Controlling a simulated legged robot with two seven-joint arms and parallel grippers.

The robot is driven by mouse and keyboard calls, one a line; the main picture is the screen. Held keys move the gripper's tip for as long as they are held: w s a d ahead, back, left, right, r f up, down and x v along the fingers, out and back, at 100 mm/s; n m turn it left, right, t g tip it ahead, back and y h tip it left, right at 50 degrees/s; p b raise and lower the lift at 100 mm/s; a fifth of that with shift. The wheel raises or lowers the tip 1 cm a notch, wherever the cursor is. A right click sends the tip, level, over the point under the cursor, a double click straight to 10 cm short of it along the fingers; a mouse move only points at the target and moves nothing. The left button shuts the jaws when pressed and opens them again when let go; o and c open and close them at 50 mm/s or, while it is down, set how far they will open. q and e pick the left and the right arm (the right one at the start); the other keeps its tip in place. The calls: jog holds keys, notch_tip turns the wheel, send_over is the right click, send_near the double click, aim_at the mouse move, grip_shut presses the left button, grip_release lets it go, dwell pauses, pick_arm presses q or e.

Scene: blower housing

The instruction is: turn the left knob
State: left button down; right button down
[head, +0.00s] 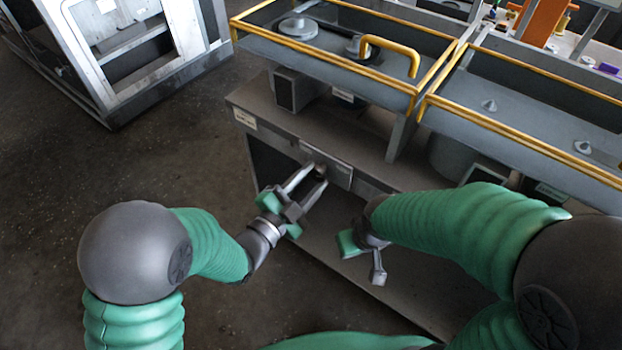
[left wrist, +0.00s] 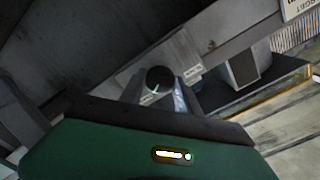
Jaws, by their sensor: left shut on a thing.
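The left knob (head: 320,171) is a small dark round knob on a light plate on the front of the grey housing. In the left wrist view the knob (left wrist: 160,79) shows a pale pointer line on its dark face. My left gripper (head: 311,174) reaches up from the lower left, with its two fingers on either side of the knob, shut on it. The fingers hide part of the knob in the head view. My right gripper (head: 362,258) hangs to the lower right, apart from the housing front, with its fingers partly hidden by its own arm.
The housing's worktop (head: 300,125) extends above the knob, with a yellow-edged tray (head: 340,75) and yellow handle (head: 392,50) behind. A second tray (head: 530,105) is at the right. A grey metal frame (head: 112,100) stands at upper left. The floor between is clear.

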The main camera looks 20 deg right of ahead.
pick_arm(q)
jog(key=shift+s+f, duration=0.1)
jog(key=c, duration=0.9)
grip_release()
jog(key=p+v, duration=1)
jog(key=v, duration=0.6)
jog(key=shift+s+a+p, duration=0.2)
jog(key=shift+a+p, duration=0.15)
jog(key=shift+a, duration=0.05)
jog(key=shift+d, duration=0.1)
